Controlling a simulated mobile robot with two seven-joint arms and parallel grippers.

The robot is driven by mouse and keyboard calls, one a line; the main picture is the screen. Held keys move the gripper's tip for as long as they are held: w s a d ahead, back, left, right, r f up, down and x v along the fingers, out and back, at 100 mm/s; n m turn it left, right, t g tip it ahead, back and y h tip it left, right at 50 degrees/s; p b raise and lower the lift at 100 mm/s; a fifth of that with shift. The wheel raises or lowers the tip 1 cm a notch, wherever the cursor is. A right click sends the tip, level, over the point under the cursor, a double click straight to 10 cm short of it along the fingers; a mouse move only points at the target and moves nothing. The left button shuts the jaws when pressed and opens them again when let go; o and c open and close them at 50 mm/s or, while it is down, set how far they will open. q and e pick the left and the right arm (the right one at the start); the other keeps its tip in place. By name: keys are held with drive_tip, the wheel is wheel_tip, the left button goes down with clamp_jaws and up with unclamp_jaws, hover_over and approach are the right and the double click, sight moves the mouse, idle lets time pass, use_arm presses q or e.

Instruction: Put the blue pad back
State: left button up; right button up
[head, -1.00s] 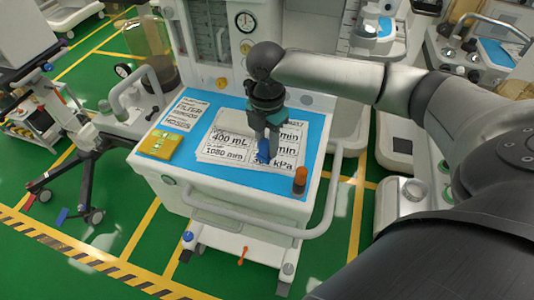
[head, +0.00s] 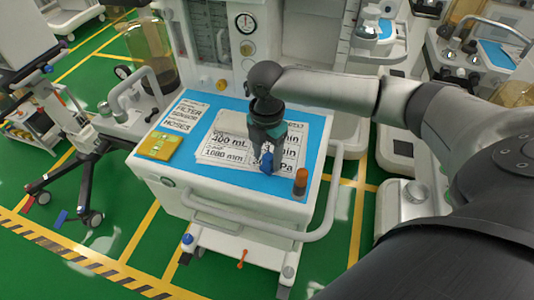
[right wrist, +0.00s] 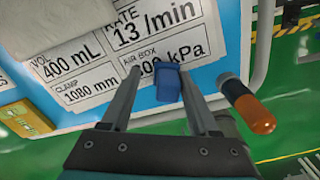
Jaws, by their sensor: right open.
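The blue pad (head: 267,163) is a small dark blue block over the printed white cards near the front of the cart top. In the right wrist view the blue pad (right wrist: 168,84) shows in the space between my fingers, with a gap on each side. I cannot tell whether it rests on the cards. My right gripper (head: 264,166) points down over the cards, open, its fingers on either side of the pad. Its two fingers also show in the right wrist view (right wrist: 160,98). My left gripper is out of view.
The cart top has a light blue mat (head: 202,103). White printed cards (head: 228,140) lie on it. A yellow box (head: 158,146) sits at its left. An orange-capped dark cylinder (head: 300,182) stands close to the right gripper. A rail (head: 240,228) runs along the cart's front.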

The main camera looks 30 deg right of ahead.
sight(267, 153)
wheel_tip(267, 153, up, 12)
drive_tip(key=p, duration=0.2)
drive_tip(key=shift+r+p, duration=0.15)
drive_tip(key=shift+p, duration=0.25)
